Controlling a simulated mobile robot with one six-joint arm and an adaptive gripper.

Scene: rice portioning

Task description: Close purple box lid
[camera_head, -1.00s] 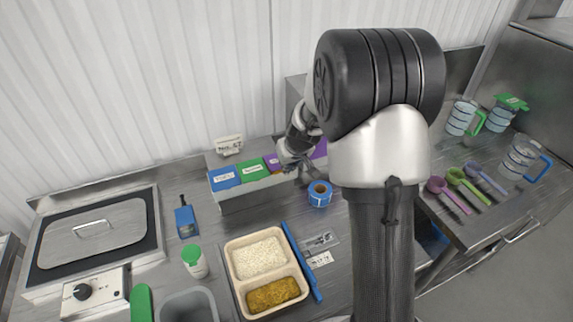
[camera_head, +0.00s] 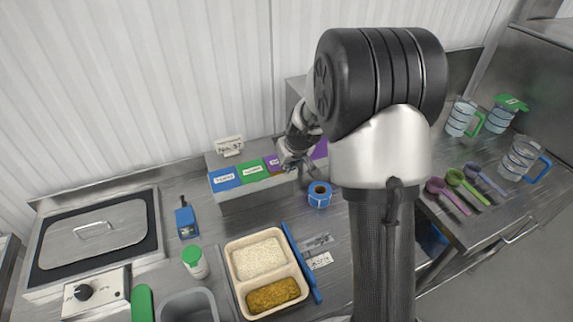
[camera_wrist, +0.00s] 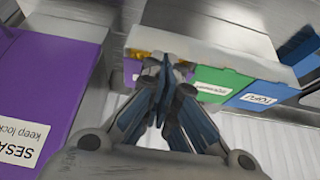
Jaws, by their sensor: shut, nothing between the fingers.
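My gripper (camera_wrist: 164,92) is shut and empty, fingertips together, over the row of lidded boxes at the back of the counter. In the head view my gripper (camera_head: 303,172) partly covers that row. A purple lid (camera_head: 271,160) shows just left of it, beside the green lid. Another purple patch (camera_head: 320,150) shows to its right. In the wrist view a large purple lid (camera_wrist: 50,80) labelled "SESA..." fills the left side. A smaller purple part (camera_wrist: 132,72) with brownish contents above it is partly behind the fingers. I cannot tell how far the lid is closed.
Green lid (camera_head: 251,170) and blue lid (camera_head: 224,179) lie flat left of the purple one. A food tray (camera_head: 231,276) and blue stick (camera_head: 300,262) lie nearer. My arm hides the right part of the counter.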

